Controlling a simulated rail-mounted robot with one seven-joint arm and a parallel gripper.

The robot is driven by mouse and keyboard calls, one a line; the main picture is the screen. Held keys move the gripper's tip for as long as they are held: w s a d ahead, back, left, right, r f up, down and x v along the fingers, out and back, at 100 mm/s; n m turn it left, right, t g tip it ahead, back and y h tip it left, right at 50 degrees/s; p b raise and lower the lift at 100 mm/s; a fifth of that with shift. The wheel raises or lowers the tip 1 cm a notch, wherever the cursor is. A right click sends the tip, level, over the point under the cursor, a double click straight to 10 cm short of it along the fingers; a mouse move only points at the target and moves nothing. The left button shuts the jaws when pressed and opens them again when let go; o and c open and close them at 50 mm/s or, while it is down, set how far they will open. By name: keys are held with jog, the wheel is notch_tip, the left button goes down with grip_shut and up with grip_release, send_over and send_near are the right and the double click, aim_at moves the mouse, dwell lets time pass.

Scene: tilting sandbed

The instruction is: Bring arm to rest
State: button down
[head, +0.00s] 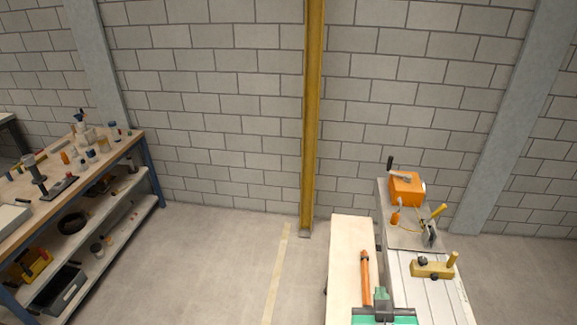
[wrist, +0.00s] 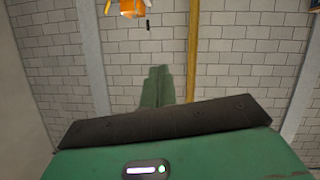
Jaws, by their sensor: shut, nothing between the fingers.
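My gripper (head: 381,293) shows at the bottom edge of the head view, over the near end of the pale bench top. Its two grey-green fingers are together, with nothing seen between them. In the wrist view the shut fingers (wrist: 158,72) stand beyond a dark bar and my green gripper body, with the block wall behind them. The fingers point away from the head camera, toward the wall. Most of my arm is outside the head view.
An orange tool (head: 366,277) lies just left of my gripper. A wooden plane (head: 433,269) and an orange box (head: 406,189) are on the machine to the right. A yellow post (head: 312,120) stands at the wall. A cluttered workbench (head: 128,146) is at left; open floor (head: 225,255) lies between.

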jog(key=s+a+r+t+p, duration=0.15)
jog(key=a+r, duration=0.25)
jog(key=r, duration=0.6)
jog(key=a+r+t+y+p, duration=0.1)
jog(key=a+r+t, duration=0.25)
jog(key=r, duration=0.65)
jog(key=s+a+r+t+p, duration=0.15)
jog(key=a+r, duration=0.25)
jog(key=r, duration=0.7)
jog(key=s+a+r+t+y+p, duration=0.1)
jog(key=s+a+r, duration=0.2)
jog(key=r, duration=0.3)
jog(key=s+a+r+t+y+p, duration=0.1)
jog(key=s+a+r+t, duration=0.1)
jog(key=r, duration=0.4)
jog(key=s+a+r+n+t+y+p, duration=0.1)
jog(key=s+a+r+t, duration=0.1)
jog(key=s+a+r, duration=0.2)
jog(key=s+r, duration=0.2)
jog(key=shift+s, duration=0.3)
